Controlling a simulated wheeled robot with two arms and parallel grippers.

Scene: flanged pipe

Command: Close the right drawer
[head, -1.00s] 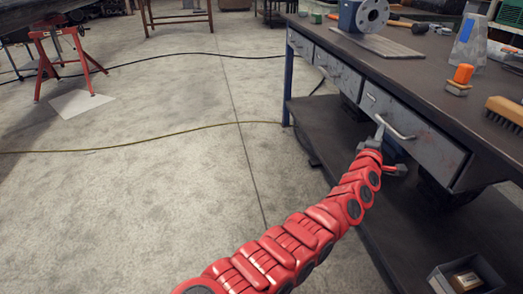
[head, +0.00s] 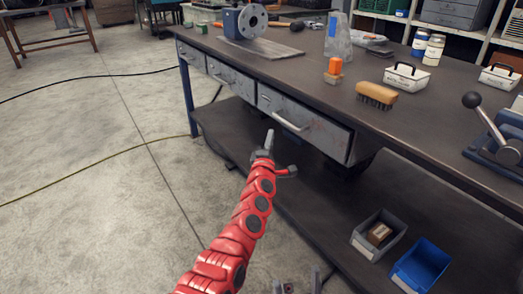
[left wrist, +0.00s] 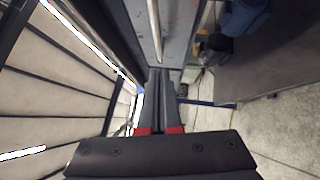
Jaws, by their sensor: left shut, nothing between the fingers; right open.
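The right drawer (head: 318,133) is the grey, scuffed metal drawer nearest me under the workbench top. Its front looks close under the bench edge, but I cannot tell if it is fully flush. Its pale bar handle (head: 290,122) is clear of my fingers in the head view. My left gripper (head: 269,140) is shut and empty, just in front of the drawer's lower left part. In the left wrist view the shut fingers (left wrist: 160,100) point along the drawer front, with the handle (left wrist: 155,30) ahead of them. My right gripper (head: 298,284) is open at the bottom edge, partly cut off.
The middle drawer (head: 232,82) and left drawer (head: 192,56) sit farther along the workbench (head: 225,53). A brush (head: 376,95), an orange-topped object (head: 334,70) and a vise (head: 500,135) stand on top. A grey bin (head: 368,243) and blue bin (head: 420,265) are on the lower shelf.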

